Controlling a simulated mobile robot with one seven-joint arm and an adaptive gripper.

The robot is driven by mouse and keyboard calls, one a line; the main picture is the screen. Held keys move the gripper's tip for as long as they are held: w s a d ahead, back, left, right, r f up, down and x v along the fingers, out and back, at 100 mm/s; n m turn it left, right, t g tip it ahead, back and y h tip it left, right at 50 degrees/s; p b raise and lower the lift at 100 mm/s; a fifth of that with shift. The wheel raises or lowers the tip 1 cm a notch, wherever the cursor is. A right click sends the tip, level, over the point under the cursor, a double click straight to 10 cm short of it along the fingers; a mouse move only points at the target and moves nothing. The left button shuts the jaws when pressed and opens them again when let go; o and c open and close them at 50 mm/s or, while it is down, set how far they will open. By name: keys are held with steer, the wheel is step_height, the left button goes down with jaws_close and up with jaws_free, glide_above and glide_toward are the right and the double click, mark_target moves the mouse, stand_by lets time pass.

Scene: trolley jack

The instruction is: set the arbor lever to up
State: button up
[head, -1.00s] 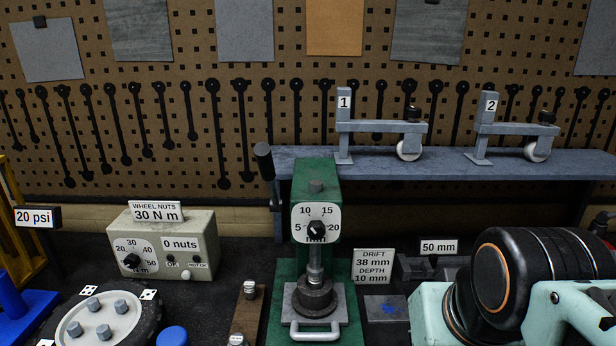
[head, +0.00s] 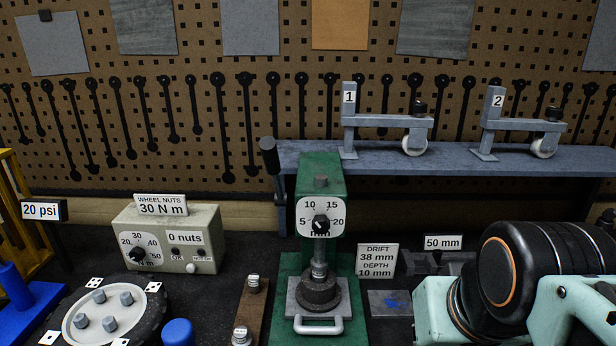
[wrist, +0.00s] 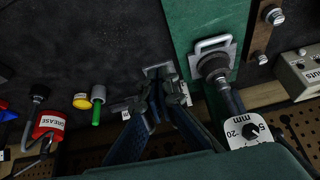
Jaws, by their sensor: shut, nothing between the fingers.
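The green arbor press (head: 320,172) stands in the middle of the head view, with a dial face (head: 321,217) and a ram above a dark round part on a grey plate. Its arbor lever (head: 269,157) is at the press's left side, its black grip upper, its grey rod running down and slightly right. In the wrist view the press base (wrist: 195,25) and dial (wrist: 247,132) show upside down; I cannot make out the lever there. My gripper (wrist: 163,92) is shut and empty, over grey blocks beside the press, apart from the lever. The head view does not show its fingers.
Left of the press stands a torque box (head: 190,240). A wheel hub (head: 105,315) is at front left. A grey shelf (head: 390,160) behind holds two caster stands. My arm fills the lower right. A red grease can (wrist: 47,125) shows in the wrist view.

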steer(key=shift+o, duration=1.3)
steer(key=shift+a, duration=0.1)
steer(key=o, duration=0.7)
steer(key=w+a+n+t+y+b, duration=0.1)
steer(key=w+a, duration=0.1)
steer(key=w+a+n+t+b, duration=0.1)
steer(key=w+a, duration=0.2)
steer(key=shift+w+a+y, duration=0.2)
steer(key=shift+y, duration=0.2)
steer(key=shift+o, duration=0.2)
steer(key=n+t+y+b, duration=0.3)
steer(key=t+y+b, duration=0.1)
steer(key=t+b, duration=0.9)
glide_toward(271, 162)
steer(key=w+t+p, duration=0.1)
steer(key=p, duration=0.1)
steer(key=shift+m, duration=0.3)
steer(key=p+x, duration=0.3)
steer(key=x, duration=0.7)
steer(key=shift+w+a+p, duration=0.3)
steer(key=shift+w+p, duration=0.05)
steer(key=shift+p, duration=0.05)
